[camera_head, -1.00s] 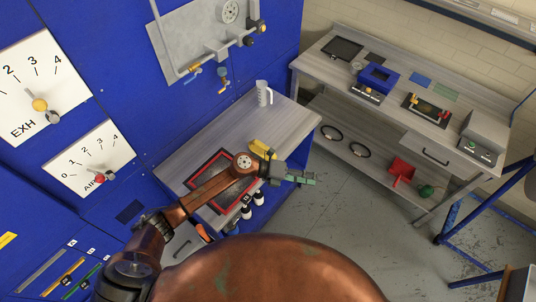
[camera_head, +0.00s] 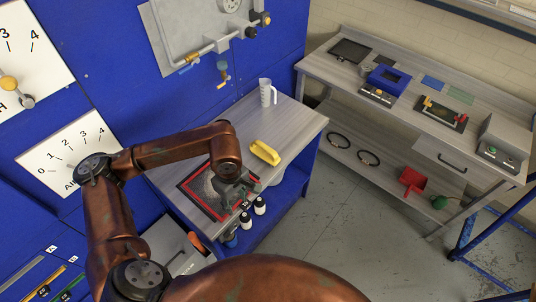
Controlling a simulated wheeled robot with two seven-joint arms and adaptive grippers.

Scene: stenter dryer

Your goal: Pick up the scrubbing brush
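A yellow oblong object (camera_head: 265,152), which looks like the scrubbing brush, lies on the grey wood-topped bench (camera_head: 288,128) beside the blue machine. My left gripper (camera_head: 241,203) points down near the front edge of the bench, over the red-and-black framed tray. It is to the lower left of the yellow object and apart from it. Its fingers are small and dark here, so I cannot tell whether they are open or shut. My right gripper is not in view.
A clear measuring jug (camera_head: 267,92) stands behind the yellow object. The red-and-black framed tray (camera_head: 186,186) lies under my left arm. Dark bottles with white caps (camera_head: 260,206) stand below the bench's front edge. A second workbench (camera_head: 405,125) holds several items at right.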

